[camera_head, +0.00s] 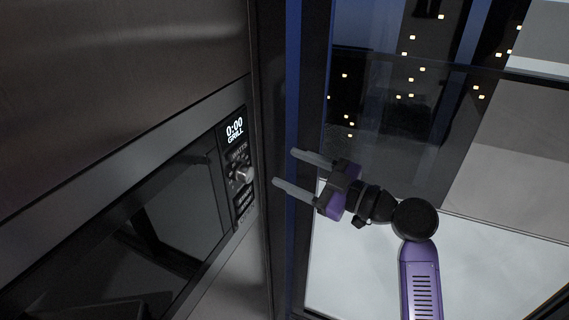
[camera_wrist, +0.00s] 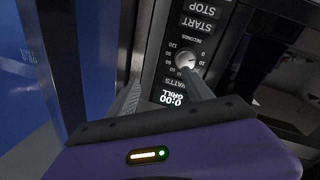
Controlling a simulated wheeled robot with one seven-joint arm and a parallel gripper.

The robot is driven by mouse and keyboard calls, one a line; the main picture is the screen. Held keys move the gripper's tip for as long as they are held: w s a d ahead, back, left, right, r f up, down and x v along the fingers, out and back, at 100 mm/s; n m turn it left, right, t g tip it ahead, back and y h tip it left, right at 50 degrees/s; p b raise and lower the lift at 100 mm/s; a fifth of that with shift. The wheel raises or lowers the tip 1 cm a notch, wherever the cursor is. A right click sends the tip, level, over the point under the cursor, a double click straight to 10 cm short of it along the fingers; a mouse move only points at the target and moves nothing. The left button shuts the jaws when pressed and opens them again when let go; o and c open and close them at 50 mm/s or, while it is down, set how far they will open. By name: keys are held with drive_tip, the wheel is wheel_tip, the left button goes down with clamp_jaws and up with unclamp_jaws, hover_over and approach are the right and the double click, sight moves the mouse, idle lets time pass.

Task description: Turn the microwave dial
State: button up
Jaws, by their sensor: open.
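The microwave (camera_head: 130,210) is built into a dark cabinet on the left of the head view. Its dial (camera_head: 241,174) is a small round knob on the narrow control panel, below a lit display (camera_head: 235,130) reading 0:00 GRILL. My gripper (camera_head: 284,167) is open, with its two grey fingers pointing left toward the panel, apart from the dial in the head view. In the wrist view the panel appears upside down. The pale dial (camera_wrist: 186,60) shows just beyond the right finger's tip, and I cannot tell whether they touch. Nothing is between the fingers.
A steel panel (camera_head: 120,60) covers the wall above the microwave. A dark blue-edged frame (camera_head: 293,90) stands just right of the panel, close behind my fingers. A large window (camera_head: 430,120) with lit night buildings lies to the right. START and STOP buttons (camera_wrist: 198,22) adjoin the dial.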

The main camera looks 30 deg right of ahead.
sight(250, 176)
drive_tip(key=w+a+n+p, duration=0.1)
drive_tip(key=a, duration=0.1)
drive_tip(key=w+a+f+n+g+y, duration=0.1)
drive_tip(key=a, duration=0.1)
drive_tip(key=w+a+n+y+p, duration=0.1)
drive_tip(key=w+a+n, duration=0.1)
drive_tip(key=a, duration=0.1)
drive_tip(key=shift+w+f+g+p, duration=0.1)
drive_tip(key=shift+f+g+p, duration=0.2)
drive_tip(key=shift+f+g, duration=0.1)
clamp_jaws()
